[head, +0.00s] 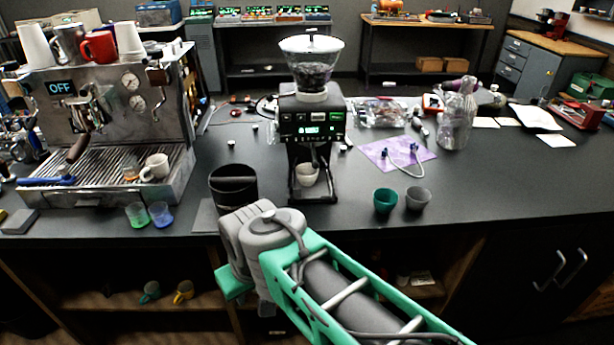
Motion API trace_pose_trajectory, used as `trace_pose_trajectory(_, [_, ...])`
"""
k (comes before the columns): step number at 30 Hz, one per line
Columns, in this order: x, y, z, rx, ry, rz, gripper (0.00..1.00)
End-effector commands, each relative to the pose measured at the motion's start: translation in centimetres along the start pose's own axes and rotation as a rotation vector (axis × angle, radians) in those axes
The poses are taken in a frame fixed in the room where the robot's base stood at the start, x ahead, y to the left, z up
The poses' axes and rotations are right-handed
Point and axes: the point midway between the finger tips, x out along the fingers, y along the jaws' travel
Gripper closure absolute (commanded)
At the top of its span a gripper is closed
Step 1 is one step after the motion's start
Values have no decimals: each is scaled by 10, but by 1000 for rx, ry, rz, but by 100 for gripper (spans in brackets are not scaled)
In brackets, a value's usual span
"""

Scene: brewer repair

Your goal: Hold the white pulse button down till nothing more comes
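The coffee grinder (312,125) stands upright near the middle of the counter in the head view, with a clear hopper (312,66) of dark beans on top. Its black front panel has a small lit display (309,131) and several small buttons. A pale button (317,117) shows near the panel's top, but its label is too small to read. A whitish cup (307,174) sits under the spout; its contents cannot be made out. My arm reaches in from the lower right and ends in front of the counter edge. My gripper's fingers are not visible.
An espresso machine (110,115) reading OFF stands at the left. A dark cylindrical container (234,186) stands left of the grinder. A teal cup (385,200) and a grey cup (418,198) stand to its right, before a purple mat (385,150). The right counter front is clear.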

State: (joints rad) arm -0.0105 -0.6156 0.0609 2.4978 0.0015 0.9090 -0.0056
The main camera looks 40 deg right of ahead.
Motion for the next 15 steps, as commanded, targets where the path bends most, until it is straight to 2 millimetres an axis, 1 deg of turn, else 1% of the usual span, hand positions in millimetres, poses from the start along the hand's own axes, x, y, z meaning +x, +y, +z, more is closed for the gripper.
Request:
trace_pose_trajectory(1, [0,0,0,0,0,0,76])
trace_pose_trajectory(10, [0,0,0,0,0,0,100])
trace_pose_trajectory(15, [0,0,0,0,0,0,100])
